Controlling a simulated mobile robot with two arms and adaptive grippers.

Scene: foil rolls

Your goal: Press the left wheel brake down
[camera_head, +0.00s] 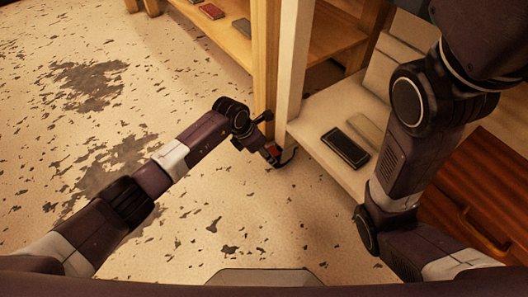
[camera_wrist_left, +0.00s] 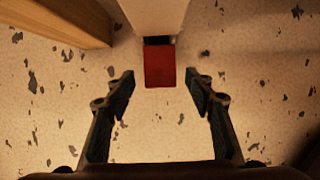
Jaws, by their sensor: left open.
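The wheel brake is a red tab (camera_wrist_left: 160,66) at the foot of a pale upright post, in the top middle of the left wrist view. In the head view the red brake (camera_head: 273,150) shows small at the base of the white post, partly beside my gripper. My left gripper (camera_head: 270,155) is low near the floor at the brake. In the left wrist view my left gripper (camera_wrist_left: 162,90) is open, with one finger on each side below the red tab and nothing between them. The wheel itself is mostly hidden. My right gripper is not in view; only its arm shows.
The white post (camera_head: 292,70) belongs to a shelf unit whose low shelf (camera_head: 325,120) holds a dark flat object (camera_head: 345,148). A wooden shelf (camera_head: 235,40) stands just left of it. A brown drawer front (camera_head: 480,190) is at right. The speckled floor at left is clear.

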